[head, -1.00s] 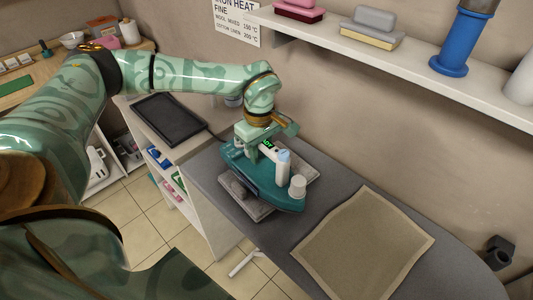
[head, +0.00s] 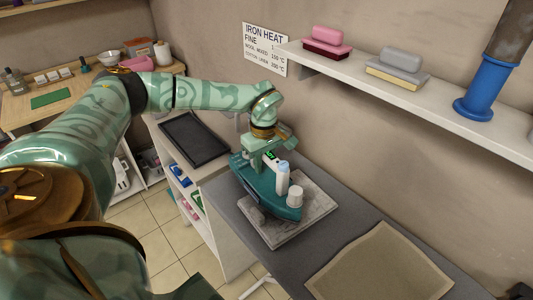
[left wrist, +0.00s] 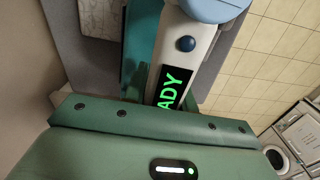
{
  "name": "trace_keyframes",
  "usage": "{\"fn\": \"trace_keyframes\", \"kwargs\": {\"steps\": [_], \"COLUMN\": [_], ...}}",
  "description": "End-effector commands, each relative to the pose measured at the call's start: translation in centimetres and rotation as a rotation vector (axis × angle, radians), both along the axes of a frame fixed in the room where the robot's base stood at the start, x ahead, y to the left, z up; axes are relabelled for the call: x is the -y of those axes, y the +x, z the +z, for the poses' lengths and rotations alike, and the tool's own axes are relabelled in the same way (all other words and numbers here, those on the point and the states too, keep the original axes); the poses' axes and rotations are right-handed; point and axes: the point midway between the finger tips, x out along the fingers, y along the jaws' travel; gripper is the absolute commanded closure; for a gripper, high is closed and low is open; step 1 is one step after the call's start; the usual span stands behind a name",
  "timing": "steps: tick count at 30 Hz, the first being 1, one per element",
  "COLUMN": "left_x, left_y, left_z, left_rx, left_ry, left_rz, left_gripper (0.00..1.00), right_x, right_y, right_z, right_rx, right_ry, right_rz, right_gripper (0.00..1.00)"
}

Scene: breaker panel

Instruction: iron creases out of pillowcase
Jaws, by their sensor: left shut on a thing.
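The teal iron (head: 268,193) has a white handle with a small green display. It sits on or just above a grey marbled rest plate (head: 312,207) at the left end of the ironing board; I cannot tell whether it touches. My left gripper (head: 270,158) is shut on the iron's handle. In the left wrist view the display (left wrist: 170,88) shows green letters "ADY", and the handle runs into the gripper. My right gripper is out of view.
The grey ironing board (head: 325,245) has bare strips around the plate and cloth. A black tray (head: 193,138) lies on a white cabinet. An iron heat sign (head: 265,50) hangs behind.

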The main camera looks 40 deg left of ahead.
Motion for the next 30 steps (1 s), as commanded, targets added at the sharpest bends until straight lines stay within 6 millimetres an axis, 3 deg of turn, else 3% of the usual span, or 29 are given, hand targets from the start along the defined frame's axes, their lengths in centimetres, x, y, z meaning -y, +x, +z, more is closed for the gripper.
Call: {"fn": "trace_keyframes", "kwargs": {"steps": [8, 30], "left_x": [0.5, 7.6], "left_y": [0.0, -1.6], "left_z": [0.3, 0.1], "left_rx": [0.005, 0.005], "left_ry": [-0.002, -0.002], "left_rz": [-0.003, -0.003], "left_gripper": [1.00, 1.00], "right_x": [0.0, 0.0], "right_y": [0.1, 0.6], "right_z": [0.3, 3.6], "right_rx": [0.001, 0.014], "right_ry": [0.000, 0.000], "right_rz": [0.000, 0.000], "right_gripper": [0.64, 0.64]}}
